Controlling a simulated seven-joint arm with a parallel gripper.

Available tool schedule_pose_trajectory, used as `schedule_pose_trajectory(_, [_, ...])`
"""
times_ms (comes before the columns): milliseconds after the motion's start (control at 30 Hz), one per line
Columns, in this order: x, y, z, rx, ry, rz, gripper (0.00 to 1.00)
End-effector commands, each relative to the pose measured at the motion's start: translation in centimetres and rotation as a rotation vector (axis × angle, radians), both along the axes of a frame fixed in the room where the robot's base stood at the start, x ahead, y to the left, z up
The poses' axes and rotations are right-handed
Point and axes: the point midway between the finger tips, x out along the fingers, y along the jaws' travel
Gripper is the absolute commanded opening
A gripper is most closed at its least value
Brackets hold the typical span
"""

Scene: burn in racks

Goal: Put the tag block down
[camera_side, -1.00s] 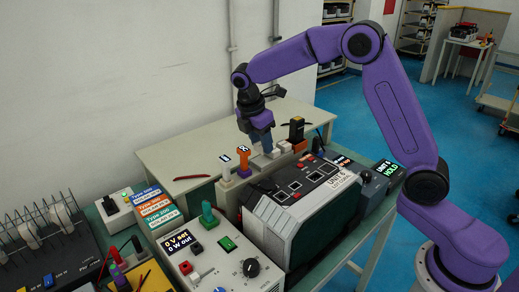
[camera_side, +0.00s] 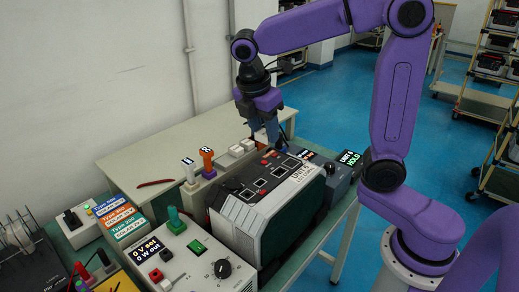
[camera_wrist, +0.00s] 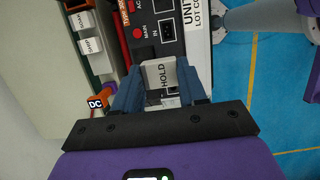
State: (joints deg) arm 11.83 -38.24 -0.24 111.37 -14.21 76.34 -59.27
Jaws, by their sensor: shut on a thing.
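My gripper (camera_wrist: 161,90) is shut on a white tag block (camera_wrist: 158,73) marked HOLD, which shows between the blue fingers in the wrist view. In the side view my gripper (camera_side: 274,138) is at the back edge of the dark test unit (camera_side: 268,190), near its right end. The block is hidden there by the fingers. In the wrist view the block overlaps the unit's panel near the IN socket (camera_wrist: 168,28). I cannot tell whether the block touches the unit.
White tag blocks (camera_side: 242,147) sit in the rail behind the unit. A purple plug (camera_side: 189,173) and an orange plug (camera_side: 207,160) stand upright left of them. A power supply (camera_side: 190,256) stands in front. A small screen (camera_side: 350,157) reads UNIT 6 HOLD.

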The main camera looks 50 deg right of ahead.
Motion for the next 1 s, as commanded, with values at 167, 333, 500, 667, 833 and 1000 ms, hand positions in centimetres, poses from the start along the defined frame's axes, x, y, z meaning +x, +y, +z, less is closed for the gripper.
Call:
schedule_pose_trajectory(167, [-3.5, 3.7, -1.5, 0.002, 0.003, 0.012, 0.13])
schedule_pose_trajectory(333, [-6.1, 5.8, -2.7, 0.000, 0.003, 0.006, 0.13])
schedule_pose_trajectory(500, [-6.9, 6.2, -5.0, -0.005, 0.005, 0.000, 0.13])
schedule_pose_trajectory(667, [-6.8, 6.2, -6.7, -0.004, 0.003, 0.000, 0.13])
schedule_pose_trajectory(833, [-6.9, 6.1, -8.6, -0.004, 0.005, 0.001, 0.13])
schedule_pose_trajectory(1000, [-6.8, 6.1, -10.6, -0.003, 0.004, -0.001, 0.13])
